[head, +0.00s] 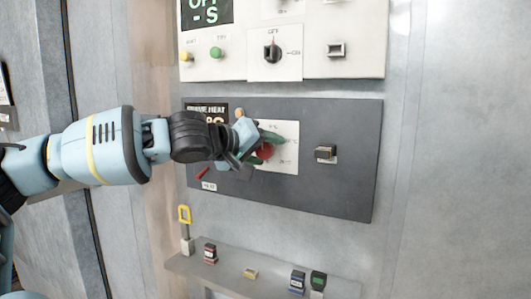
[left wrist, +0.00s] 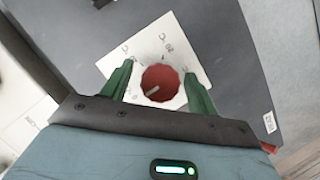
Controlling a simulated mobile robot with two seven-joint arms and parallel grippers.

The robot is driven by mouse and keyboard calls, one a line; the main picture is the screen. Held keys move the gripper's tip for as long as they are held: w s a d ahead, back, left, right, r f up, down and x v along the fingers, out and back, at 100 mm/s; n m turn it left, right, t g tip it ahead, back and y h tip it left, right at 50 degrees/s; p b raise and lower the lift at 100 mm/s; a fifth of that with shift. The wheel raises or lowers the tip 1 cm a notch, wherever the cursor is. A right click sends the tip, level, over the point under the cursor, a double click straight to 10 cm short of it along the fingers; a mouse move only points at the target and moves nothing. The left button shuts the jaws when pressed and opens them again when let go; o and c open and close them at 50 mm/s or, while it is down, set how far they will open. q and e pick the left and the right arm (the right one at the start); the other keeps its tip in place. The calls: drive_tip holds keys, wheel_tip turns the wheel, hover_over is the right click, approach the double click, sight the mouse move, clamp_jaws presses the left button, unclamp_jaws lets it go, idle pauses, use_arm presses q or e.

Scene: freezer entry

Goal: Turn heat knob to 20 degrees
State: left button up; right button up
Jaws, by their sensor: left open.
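The heat knob is a red round knob (left wrist: 160,84) on a white square dial plate (left wrist: 187,60) with degree marks. A pale pointer line shows on its face, but I cannot read which mark it points to. In the head view the knob (head: 264,151) is partly hidden by my gripper. My left gripper (head: 262,146) is at the dial; in the left wrist view its green fingers (left wrist: 159,80) are open, one on each side of the knob, with visible gaps. I cannot tell how deep they reach around it. My right gripper is not in view.
The dark grey panel (head: 345,184) also carries a rocker switch (head: 326,152) right of the dial and a small red lever (head: 202,173) at lower left. A white panel (head: 356,21) with a black knob (head: 272,53) is above. A shelf (head: 232,273) with small padlock-like items is below.

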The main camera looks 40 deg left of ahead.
use_arm(q)
drive_tip(key=c, duration=1)
